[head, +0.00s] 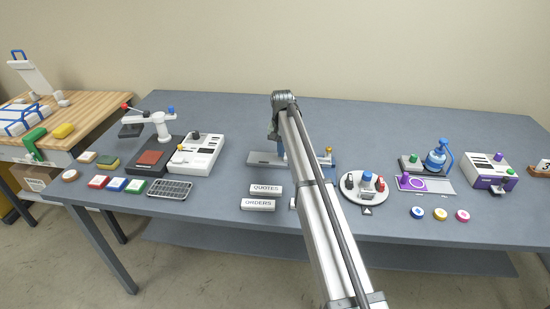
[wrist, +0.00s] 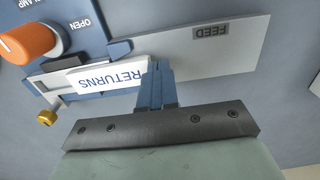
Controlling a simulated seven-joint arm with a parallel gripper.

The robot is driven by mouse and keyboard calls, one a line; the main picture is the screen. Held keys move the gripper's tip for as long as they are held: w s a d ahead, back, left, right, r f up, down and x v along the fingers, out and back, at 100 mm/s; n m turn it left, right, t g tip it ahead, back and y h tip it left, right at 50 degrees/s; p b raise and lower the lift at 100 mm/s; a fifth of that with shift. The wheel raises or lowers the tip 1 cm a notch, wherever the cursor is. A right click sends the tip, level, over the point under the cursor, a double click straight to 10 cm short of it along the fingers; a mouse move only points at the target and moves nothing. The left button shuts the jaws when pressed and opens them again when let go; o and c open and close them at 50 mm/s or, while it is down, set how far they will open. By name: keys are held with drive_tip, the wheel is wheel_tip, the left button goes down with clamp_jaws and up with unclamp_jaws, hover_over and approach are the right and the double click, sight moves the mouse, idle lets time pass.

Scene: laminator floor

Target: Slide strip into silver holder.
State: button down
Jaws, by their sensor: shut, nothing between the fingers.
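A white strip marked RETURNS (wrist: 105,77) lies on the blue machine (wrist: 85,35) in the wrist view, its lettering upside down. Its left end meets a pale silver frame (wrist: 38,84), which I take for the silver holder; how deep it sits there I cannot tell. My gripper (wrist: 152,66) is shut and empty, its blue fingertips close against the strip's right end. Contact is unclear. In the head view my gripper (head: 279,150) is low over the machine, and my arm hides the strip and most of the machine.
The grey FEED plate (wrist: 215,45) extends right from the machine. An orange knob (wrist: 30,42) and brass knob (wrist: 46,117) stand at its left. Label blocks QUOTES (head: 266,190) and ORDERS (head: 258,205) lie in front. A round tray (head: 366,187) stands to the right.

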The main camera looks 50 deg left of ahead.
drive_tip(key=shift+w+d, duration=0.1)
idle(0.3)
drive_tip(key=shift+w+d, duration=0.75)
drive_tip(key=shift+w+d, duration=0.15)
drive_tip(key=shift+w+d, duration=0.75)
drive_tip(key=shift+w+d, duration=0.1)
idle(0.6)
drive_tip(key=shift+w+d, duration=0.45)
drive_tip(key=shift+w, duration=0.05)
drive_tip(key=shift+s+a, duration=0.35)
drive_tip(key=shift+s, duration=0.05)
